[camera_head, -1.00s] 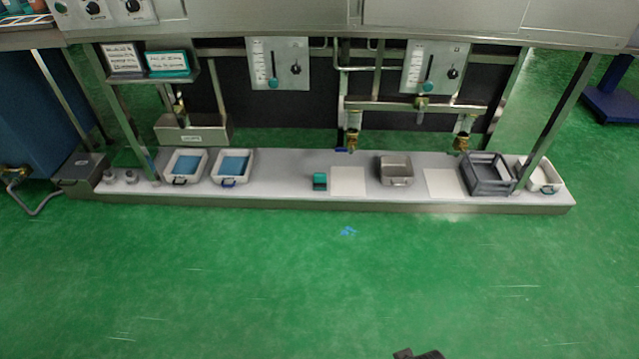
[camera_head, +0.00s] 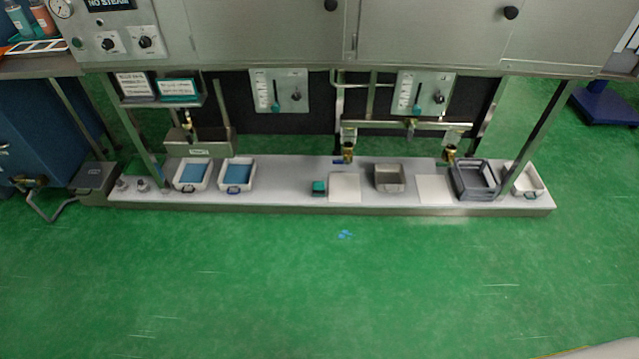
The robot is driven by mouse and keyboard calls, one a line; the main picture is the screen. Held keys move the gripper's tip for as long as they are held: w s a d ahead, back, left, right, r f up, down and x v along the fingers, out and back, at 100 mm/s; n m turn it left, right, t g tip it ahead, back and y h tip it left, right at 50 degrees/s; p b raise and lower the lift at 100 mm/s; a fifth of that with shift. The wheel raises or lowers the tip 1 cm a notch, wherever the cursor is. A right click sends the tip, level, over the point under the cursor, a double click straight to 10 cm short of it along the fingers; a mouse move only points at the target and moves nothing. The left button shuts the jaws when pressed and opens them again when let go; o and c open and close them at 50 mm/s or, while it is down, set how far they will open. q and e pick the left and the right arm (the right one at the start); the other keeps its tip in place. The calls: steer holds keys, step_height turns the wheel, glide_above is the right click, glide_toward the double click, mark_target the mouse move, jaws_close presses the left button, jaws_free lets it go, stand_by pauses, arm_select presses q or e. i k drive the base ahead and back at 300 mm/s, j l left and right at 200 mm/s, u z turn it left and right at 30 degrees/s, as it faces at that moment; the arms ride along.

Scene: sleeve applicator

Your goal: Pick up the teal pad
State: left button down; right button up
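A small teal pad (camera_head: 319,186) sits on the long low grey shelf (camera_head: 285,178) near its middle. It has a dark lower part and lies just left of a white square plate (camera_head: 345,187). Nothing touches it from above. Neither of my grippers shows in the head view. A pale shape at the bottom right edge is too cut off to identify.
White trays with blue contents (camera_head: 192,174) stand left on the shelf. A metal pan (camera_head: 389,178), a dark grey crate (camera_head: 474,180) and a white bin (camera_head: 524,180) stand right. Posts rise at both ends. Green floor (camera_head: 300,290) in front is clear except blue scraps (camera_head: 344,234).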

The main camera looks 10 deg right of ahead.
mark_target(318, 186)
steer(key=i+j+z, duration=0.35)
steer(key=i+j, duration=0.25)
steer(key=i, duration=0.25)
steer(key=i+j+z, duration=0.3)
steer(key=i+j, duration=0.5)
